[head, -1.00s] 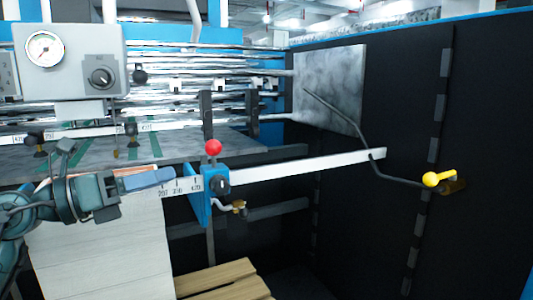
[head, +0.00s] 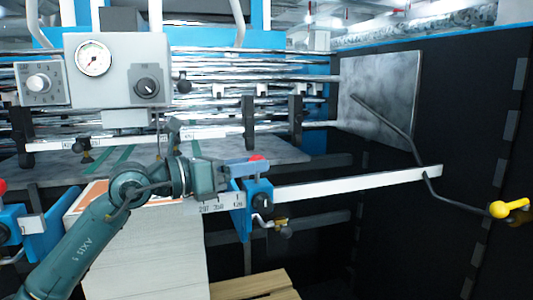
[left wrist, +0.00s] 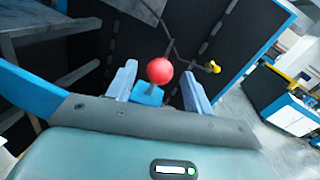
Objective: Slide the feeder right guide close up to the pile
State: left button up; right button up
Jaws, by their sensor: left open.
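The feeder right guide (head: 257,200) is a blue block with a plate, a red ball knob and a small crank, mounted on a white scale rail (head: 350,181). The pile (head: 145,255) is a tall stack of white sheets to its left; a gap shows between them. My left gripper (head: 248,166) is open at the guide's top, partly hiding the red knob. In the left wrist view the red knob (left wrist: 159,70) stands between the two open blue-grey fingers, with space on both sides. My right gripper is not in view.
Another blue guide (head: 50,228) stands at the pile's left side. A grey control box with a gauge (head: 93,58) hangs above. A bent rod with a yellow handle (head: 510,207) crosses the rail's right end. Wooden slats (head: 250,284) lie low, right of the pile.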

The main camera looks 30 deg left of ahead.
aim_at(266, 181)
pick_arm(q)
jog(key=p+x, duration=0.1)
jog(key=x, duration=0.2)
jog(key=shift+w+r, duration=0.15)
jog(key=shift+w, duration=0.05)
jog(key=shift+w+d, duration=0.35)
jog(key=shift+w, duration=0.15)
jog(key=shift+f, duration=0.2)
jog(key=shift+c, duration=0.2)
grip_shut()
